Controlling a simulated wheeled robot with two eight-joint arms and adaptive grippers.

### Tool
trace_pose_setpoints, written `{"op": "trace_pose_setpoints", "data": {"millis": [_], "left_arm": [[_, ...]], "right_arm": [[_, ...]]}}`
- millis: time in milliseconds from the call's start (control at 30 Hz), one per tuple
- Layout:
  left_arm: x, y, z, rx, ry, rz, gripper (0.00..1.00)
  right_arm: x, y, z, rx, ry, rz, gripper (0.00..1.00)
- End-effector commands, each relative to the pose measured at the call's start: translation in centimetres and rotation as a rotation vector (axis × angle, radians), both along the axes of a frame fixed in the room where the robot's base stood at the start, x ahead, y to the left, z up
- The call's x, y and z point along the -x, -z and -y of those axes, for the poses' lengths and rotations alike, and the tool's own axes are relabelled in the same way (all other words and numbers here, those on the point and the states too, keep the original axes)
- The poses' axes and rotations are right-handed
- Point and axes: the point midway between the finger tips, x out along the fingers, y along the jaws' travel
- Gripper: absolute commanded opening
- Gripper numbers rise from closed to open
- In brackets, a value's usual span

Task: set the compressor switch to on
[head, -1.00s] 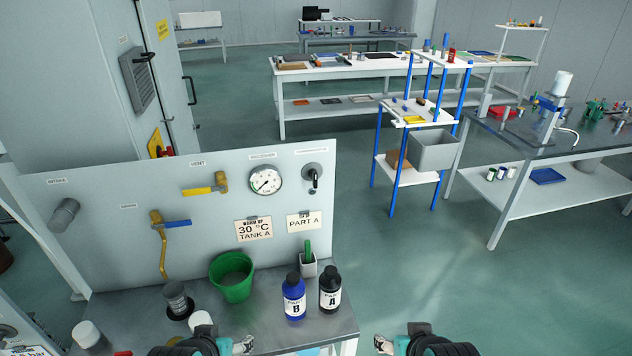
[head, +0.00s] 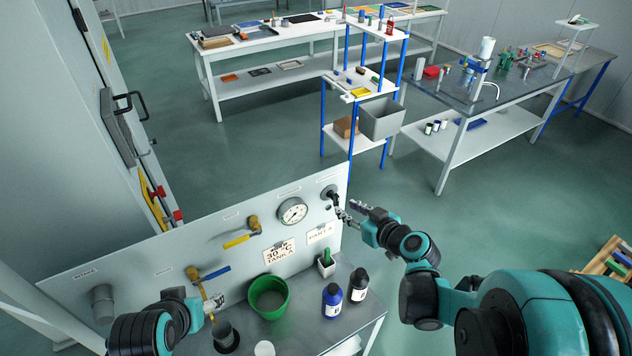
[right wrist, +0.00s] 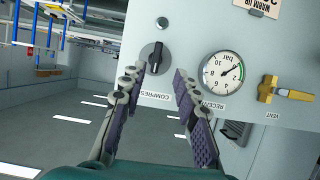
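The compressor switch (head: 331,194) is a black rotary knob on a round plate at the upper right of the grey panel (head: 150,262). In the right wrist view, which sees the panel upside down, the switch (right wrist: 152,56) stands just ahead of the fingertips, its handle nearly along the picture's vertical. My right gripper (head: 349,211) is in front of the panel's right end, close to the switch. In the right wrist view it is open (right wrist: 160,76), with nothing between its fingers. My left gripper (head: 208,304) is low before the panel's left part; its fingers are unclear.
A pressure gauge (head: 292,211) sits beside the switch. Yellow-handled (head: 237,241) and blue-handled (head: 215,273) valves are further left. A green bucket (head: 268,297), a blue bottle (head: 332,301) and a black bottle (head: 358,285) stand on the bench below. Open floor lies right of the panel.

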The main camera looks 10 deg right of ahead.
Motion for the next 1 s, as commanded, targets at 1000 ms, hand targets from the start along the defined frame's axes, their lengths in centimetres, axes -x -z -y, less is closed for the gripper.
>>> {"op": "trace_pose_setpoints", "data": {"millis": [1000], "left_arm": [[0.0, 0.6, 0.0, 0.0, 0.0, 0.0, 0.65]], "right_arm": [[-7.0, 2.8, -2.2, 0.002, 0.0, 0.015, 0.13]]}}
